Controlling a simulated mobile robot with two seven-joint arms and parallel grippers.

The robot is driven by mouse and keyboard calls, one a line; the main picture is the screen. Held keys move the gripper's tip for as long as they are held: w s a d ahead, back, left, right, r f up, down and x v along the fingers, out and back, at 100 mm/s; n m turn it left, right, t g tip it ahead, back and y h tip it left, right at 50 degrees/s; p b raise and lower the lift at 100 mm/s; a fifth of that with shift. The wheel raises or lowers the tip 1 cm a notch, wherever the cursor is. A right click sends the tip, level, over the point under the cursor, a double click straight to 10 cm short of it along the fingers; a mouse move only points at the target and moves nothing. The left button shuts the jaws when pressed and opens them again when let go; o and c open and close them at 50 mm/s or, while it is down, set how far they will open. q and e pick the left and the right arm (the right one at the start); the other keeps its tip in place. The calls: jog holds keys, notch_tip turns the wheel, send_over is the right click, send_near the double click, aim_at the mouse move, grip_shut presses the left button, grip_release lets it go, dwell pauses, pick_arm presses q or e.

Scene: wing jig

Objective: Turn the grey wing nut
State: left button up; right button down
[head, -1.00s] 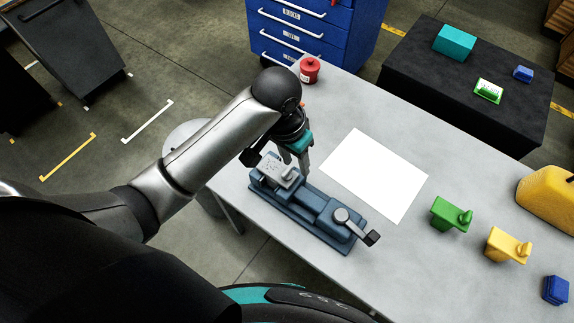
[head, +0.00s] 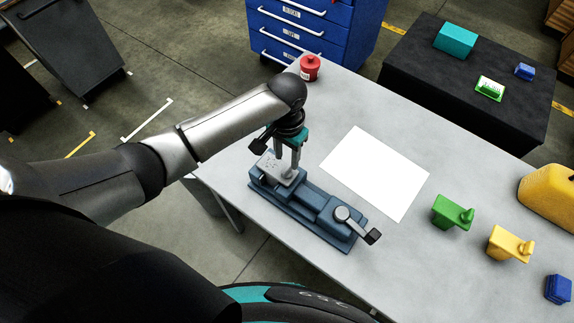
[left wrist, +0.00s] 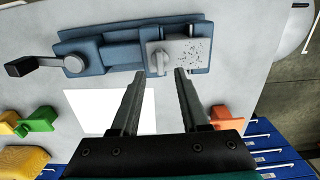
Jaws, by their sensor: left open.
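The grey wing nut (left wrist: 158,62) stands on a speckled grey plate (left wrist: 190,55), with its wing pointing roughly along the fingers in the left wrist view. The plate (head: 268,165) is on the left end of a blue vise (head: 315,208) on the table. My left gripper (head: 286,168) is open and points down at the plate. In the left wrist view, its two fingertips (left wrist: 158,74) are on either side of the nut's line, with the nut just beyond them. In the head view the fingers largely cover the nut; contact cannot be told. My right gripper is not in view.
The vise has a black-ended crank (head: 372,236) at its right. A white sheet (head: 375,172) lies beside it. An orange block (left wrist: 228,118) shows in the left wrist view.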

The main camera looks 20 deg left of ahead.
aim_at(287, 169)
pick_arm(q)
jog(key=shift+f+b, duration=0.35)
jog(key=shift+f, duration=2.25)
jog(key=shift+c, duration=0.3)
grip_shut()
